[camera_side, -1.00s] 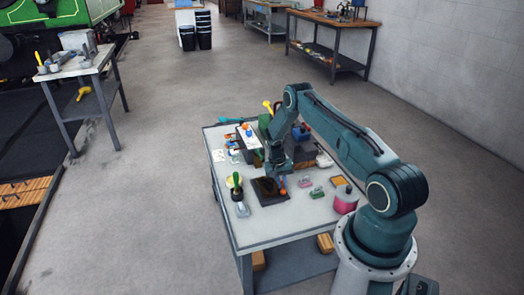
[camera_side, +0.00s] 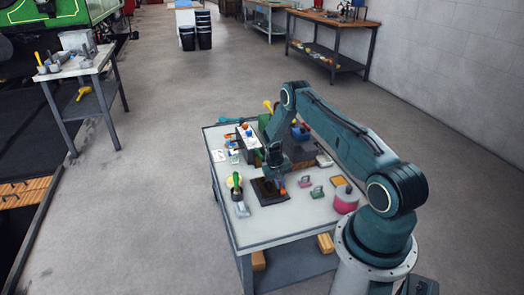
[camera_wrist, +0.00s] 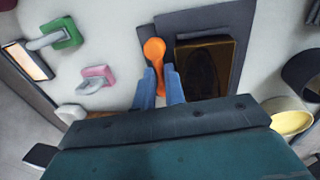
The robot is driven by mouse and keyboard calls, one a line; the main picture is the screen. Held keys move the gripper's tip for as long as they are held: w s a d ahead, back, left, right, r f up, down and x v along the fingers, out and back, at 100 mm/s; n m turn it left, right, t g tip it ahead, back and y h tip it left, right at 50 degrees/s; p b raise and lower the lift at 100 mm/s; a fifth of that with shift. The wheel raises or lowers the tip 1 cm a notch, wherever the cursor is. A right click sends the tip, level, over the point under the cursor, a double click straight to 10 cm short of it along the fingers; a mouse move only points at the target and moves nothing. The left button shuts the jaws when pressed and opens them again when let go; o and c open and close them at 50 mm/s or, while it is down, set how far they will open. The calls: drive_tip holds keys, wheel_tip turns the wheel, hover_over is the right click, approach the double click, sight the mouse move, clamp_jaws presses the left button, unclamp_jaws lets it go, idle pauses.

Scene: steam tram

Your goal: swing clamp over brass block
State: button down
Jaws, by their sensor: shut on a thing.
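The brass block (camera_wrist: 205,68) shows in the wrist view as a dark amber rectangular piece on a dark plate (camera_wrist: 181,22). The plate lies on the table in the side view (camera_side: 263,196), where the block is hard to make out. The orange clamp (camera_wrist: 155,50) has a rounded end and stands beside the block, to its left in the wrist view, not over it. My gripper (camera_wrist: 161,82) is shut on the clamp, one blue finger on each side. In the side view my gripper (camera_side: 277,180) points down at the plate's right part. The clamp's pivot is hidden.
A green piece (camera_wrist: 66,33) and a pink piece (camera_wrist: 98,74) lie left of the plate in the wrist view. A yellow-rimmed round container (camera_wrist: 291,123) is at right. In the side view a pink cylinder (camera_side: 345,202) stands right; the table's front (camera_side: 270,232) is clear.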

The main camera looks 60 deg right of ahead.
drive_tip(key=c, duration=1.7)
unclamp_jaws()
drive_tip(key=shift+c, duration=0.2)
drive_tip(key=shift+w+r, duration=0.1)
wheel_tip(320, 180, up, 13)
drive_tip(key=w+a, duration=0.1)
drive_tip(key=a, duration=0.1)
drive_tip(key=shift+w+r, duration=0.2)
drive_tip(key=shift+w, duration=0.2)
